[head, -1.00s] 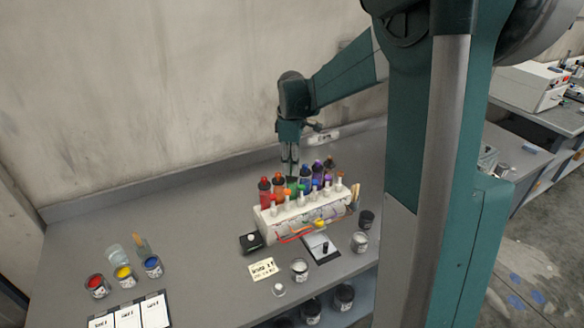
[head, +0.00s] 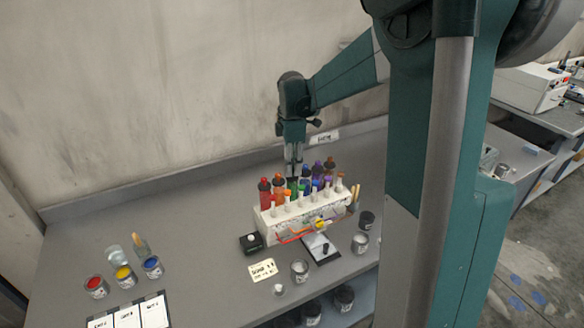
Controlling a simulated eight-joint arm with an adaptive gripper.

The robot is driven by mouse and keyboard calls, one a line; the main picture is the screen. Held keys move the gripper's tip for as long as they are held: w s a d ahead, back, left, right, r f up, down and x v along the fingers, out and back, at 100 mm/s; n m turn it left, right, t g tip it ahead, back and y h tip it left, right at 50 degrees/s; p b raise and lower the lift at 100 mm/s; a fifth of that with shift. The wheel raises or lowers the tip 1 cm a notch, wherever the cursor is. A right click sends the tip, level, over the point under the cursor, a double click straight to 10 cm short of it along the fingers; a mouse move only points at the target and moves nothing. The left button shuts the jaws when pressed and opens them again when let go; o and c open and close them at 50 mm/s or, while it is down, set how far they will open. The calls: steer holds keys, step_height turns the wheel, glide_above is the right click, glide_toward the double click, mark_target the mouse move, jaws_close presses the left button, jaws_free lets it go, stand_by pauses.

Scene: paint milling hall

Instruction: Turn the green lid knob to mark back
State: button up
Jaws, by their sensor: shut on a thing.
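My gripper (head: 293,175) points down behind the white rack in the head view, at a green lid knob (head: 291,186) in the row of coloured bottle tops. The fingers are shut on the green knob. Only a little green shows below the fingertips, and the bottle under it is mostly hidden by the rack. I cannot make out the marks around the knob or which way it points.
A black box (head: 251,242), a handwritten card (head: 264,270) and small pots stand in front.

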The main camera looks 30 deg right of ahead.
steer(key=o, duration=0.9)
steer(key=shift+r, duration=0.15)
steer(key=shift+r, duration=5.9)
